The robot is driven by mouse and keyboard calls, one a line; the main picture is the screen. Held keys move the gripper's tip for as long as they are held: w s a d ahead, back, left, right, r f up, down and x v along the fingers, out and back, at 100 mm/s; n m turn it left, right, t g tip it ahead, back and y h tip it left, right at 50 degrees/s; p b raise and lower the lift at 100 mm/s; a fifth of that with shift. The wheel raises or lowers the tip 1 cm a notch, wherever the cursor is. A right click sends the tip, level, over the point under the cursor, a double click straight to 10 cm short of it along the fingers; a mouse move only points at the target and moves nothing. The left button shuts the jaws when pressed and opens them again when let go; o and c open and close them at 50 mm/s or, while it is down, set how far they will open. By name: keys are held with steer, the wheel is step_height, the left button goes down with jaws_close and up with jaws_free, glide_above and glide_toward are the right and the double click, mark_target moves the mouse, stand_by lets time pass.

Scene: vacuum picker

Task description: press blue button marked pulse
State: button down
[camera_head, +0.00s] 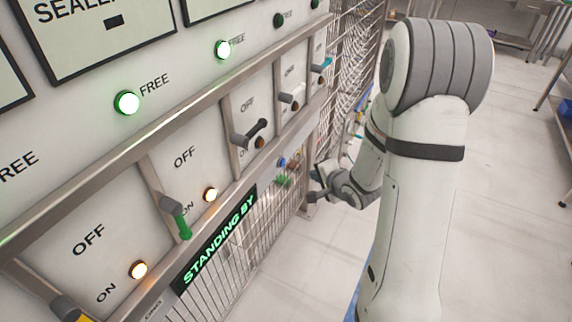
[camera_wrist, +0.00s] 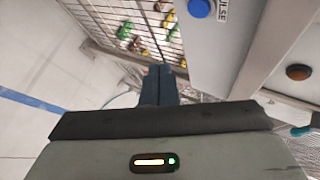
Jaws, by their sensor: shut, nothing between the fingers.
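The blue round button (camera_wrist: 200,8) sits on a pale panel at the top of the wrist view, with the label PULSE (camera_wrist: 221,11) beside it. My gripper (camera_wrist: 160,72) is shut and empty, its dark fingers together, pointing up the picture. The button is above and right of the fingertips in that view, apart from them. In the head view my gripper (camera_head: 315,184) is beside the lower far end of the panel. A small blue spot (camera_head: 281,162) shows left of it; I cannot tell whether it is the same button.
Levers stick out of the panel, including a green one (camera_head: 178,216) and a black one (camera_head: 254,131). A metal rail (camera_head: 120,138) runs along it. A wire mesh (camera_wrist: 132,22) with coloured pieces behind it is beside my fingers. Open floor (camera_head: 310,275) is at right.

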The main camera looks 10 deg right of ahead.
mark_target(282, 162)
steer(key=w+a+b, duration=0.1)
steer(key=w+a, duration=0.3)
steer(key=a, duration=0.1)
steer(key=shift+a, duration=0.35)
stand_by(1.8)
steer(key=shift+w+a, duration=0.3)
steer(key=shift+w, duration=0.05)
steer(key=shift+w+a, duration=0.2)
steer(key=shift+a, duration=0.1)
stand_by(0.6)
stand_by(0.4)
steer(key=shift+s+d+p, duration=0.4)
steer(key=shift+s+d, duration=0.05)
steer(key=shift+d, duration=0.2)
